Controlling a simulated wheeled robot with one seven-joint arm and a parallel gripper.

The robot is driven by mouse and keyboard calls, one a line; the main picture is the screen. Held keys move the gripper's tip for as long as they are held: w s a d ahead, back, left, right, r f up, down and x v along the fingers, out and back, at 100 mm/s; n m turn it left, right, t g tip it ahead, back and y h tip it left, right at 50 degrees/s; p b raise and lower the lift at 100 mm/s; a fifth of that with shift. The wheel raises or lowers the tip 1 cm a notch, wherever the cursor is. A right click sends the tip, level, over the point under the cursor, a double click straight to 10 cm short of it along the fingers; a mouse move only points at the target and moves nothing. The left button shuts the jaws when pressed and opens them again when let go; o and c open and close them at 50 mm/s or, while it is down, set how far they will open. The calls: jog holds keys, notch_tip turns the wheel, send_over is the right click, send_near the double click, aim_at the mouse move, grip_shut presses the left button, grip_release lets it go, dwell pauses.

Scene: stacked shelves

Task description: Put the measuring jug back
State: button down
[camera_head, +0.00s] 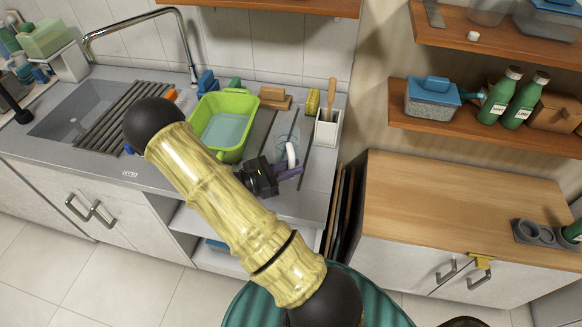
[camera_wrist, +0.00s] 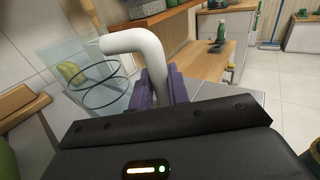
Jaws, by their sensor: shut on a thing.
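The measuring jug is clear, with a white handle (camera_head: 291,155). In the head view it is over the counter right of the sink, and its clear body (camera_head: 284,144) is hard to make out. In the wrist view the clear jug (camera_wrist: 88,70) stands out to the left, with dark rings on it, and its white handle (camera_wrist: 140,42) runs between the purple fingers. My gripper (camera_head: 291,172) is shut on the handle; it also shows in the wrist view (camera_wrist: 160,86). I cannot tell whether the jug touches the counter.
A green basin (camera_head: 246,103) stands left of the jug. A white utensil holder (camera_head: 327,130) is behind right. Wooden shelves at right, upper (camera_head: 530,54) and lower (camera_head: 410,122), hold boxes and green bottles (camera_head: 500,95). The wooden-topped cabinet (camera_head: 440,200) is mostly clear.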

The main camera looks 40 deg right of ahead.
jog(key=shift+s+d+f, duration=0.1)
jog(key=c, duration=1.3)
grip_release()
jog(key=shift+a, duration=0.25)
jog(key=shift+c, duration=0.2)
jog(key=shift+r, duration=0.2)
jog(key=b+v, duration=0.2)
jog(key=v, duration=1)
jog(key=shift+f+b, duration=0.15)
jog(key=shift+b, duration=0.2)
